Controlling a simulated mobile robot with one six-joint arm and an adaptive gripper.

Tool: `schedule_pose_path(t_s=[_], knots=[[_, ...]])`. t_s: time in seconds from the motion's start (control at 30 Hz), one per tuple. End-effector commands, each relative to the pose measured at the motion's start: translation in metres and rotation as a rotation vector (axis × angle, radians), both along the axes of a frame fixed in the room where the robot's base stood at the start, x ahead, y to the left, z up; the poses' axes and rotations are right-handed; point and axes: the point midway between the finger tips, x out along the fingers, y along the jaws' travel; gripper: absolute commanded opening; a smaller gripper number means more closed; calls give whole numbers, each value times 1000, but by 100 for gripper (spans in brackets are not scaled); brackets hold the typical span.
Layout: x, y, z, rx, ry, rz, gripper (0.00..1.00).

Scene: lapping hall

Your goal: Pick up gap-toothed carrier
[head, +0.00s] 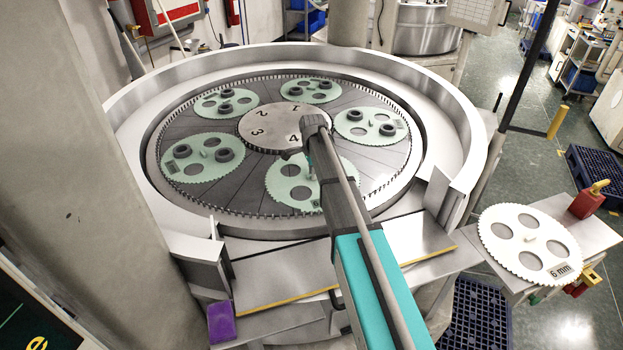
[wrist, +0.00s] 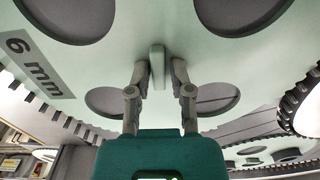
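A pale green toothed carrier (head: 283,186) with round holes and no dark pieces lies in the front of the machine ring, partly hidden by my arm. A gap in its teeth cannot be made out. In the wrist view this carrier (wrist: 110,60) fills the upper part, with a "6 mm" label (wrist: 32,62) at left. My gripper (wrist: 158,72) has its two fingers either side of the upright tab (wrist: 157,68) at the carrier's middle. Thin gaps seem to show between tab and fingers. In the head view my gripper (head: 310,170) is mostly hidden by the arm.
Several other green carriers with dark round pieces, such as one at right (head: 364,126), surround the numbered hub (head: 285,126). A raised rim (head: 447,110) encloses them. A white "6 mm" carrier (head: 530,243) lies on a side table (head: 590,236) at right.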

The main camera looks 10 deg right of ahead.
Motion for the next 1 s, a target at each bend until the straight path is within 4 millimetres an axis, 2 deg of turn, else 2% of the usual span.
schedule_pose_path(t_s=[0.03,0.07,0.1,0.67,1.0], knots=[[0,0,0,0,0,0,7],[0,0,0,0,0,0,1],[0,0,0,0,0,0,0],[1,0,1,0,-1,0,0],[0,-1,16,0,0,-1,0]])
